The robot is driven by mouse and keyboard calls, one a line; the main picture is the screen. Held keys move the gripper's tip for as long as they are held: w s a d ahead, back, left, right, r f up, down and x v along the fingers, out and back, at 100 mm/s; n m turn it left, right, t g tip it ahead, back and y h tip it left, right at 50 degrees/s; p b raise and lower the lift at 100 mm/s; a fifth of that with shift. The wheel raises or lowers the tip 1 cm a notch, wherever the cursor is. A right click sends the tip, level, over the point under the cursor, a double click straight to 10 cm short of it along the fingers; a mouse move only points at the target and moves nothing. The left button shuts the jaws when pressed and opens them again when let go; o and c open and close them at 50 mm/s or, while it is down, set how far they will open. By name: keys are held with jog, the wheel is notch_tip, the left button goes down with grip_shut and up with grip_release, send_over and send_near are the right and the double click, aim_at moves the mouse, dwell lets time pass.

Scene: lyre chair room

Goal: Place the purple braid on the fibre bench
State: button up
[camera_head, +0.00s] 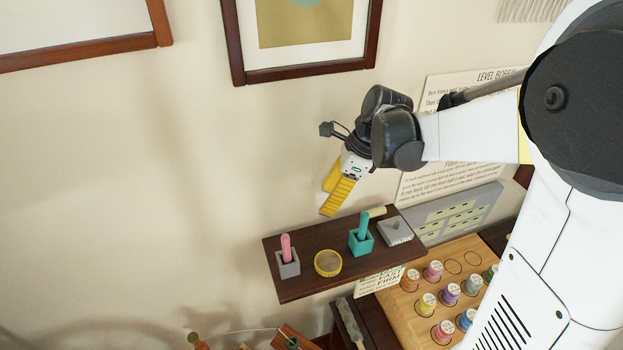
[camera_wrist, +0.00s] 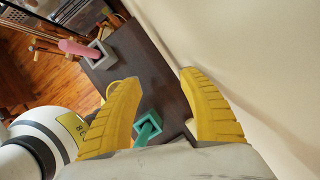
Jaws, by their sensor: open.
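I cannot make out a purple braid in either view. No surface is clearly marked as the fibre bench. My gripper (camera_head: 334,198) is open and empty above a dark wooden shelf (camera_head: 318,238), its yellow fingers pointing down near the wall. In the wrist view my gripper (camera_wrist: 158,80) has its fingers spread over the shelf (camera_wrist: 135,60). On the shelf a pink rod (camera_head: 286,247) stands in a grey holder (camera_head: 288,267), and a teal rod (camera_head: 363,226) stands in a teal holder (camera_head: 359,244). A yellow-rimmed round dish (camera_head: 328,263) sits between them.
A grey block (camera_head: 396,232) marked PARK sits at the shelf's right end. A light wooden tray (camera_head: 408,305) of several coloured spools, including a purple one (camera_head: 450,294), lies lower right. A grey panel (camera_head: 460,212) stands behind it. Framed pictures (camera_head: 300,30) hang above; the wall is close.

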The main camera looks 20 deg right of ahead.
aim_at(316, 223)
jog(key=shift+s+a+f+b, duration=0.15)
jog(key=shift+s+a+f, duration=0.15)
jog(key=shift+f, duration=0.25)
jog(key=shift+s+a+f+b, duration=0.2)
jog(key=shift+s+f, duration=0.1)
jog(key=shift+f, duration=0.25)
jog(key=x, duration=0.2)
jog(key=shift+w+f, duration=0.2)
jog(key=shift+w, duration=0.15)
jog(key=shift+a+f, duration=0.1)
jog(key=shift+f, duration=0.1)
jog(key=b+x, duration=0.1)
jog(key=x, duration=0.4)
jog(key=shift+s, duration=0.1)
jog(key=c, duration=0.9)
jog(key=shift+r, duration=0.1)
jog(key=shift+c, duration=0.8)
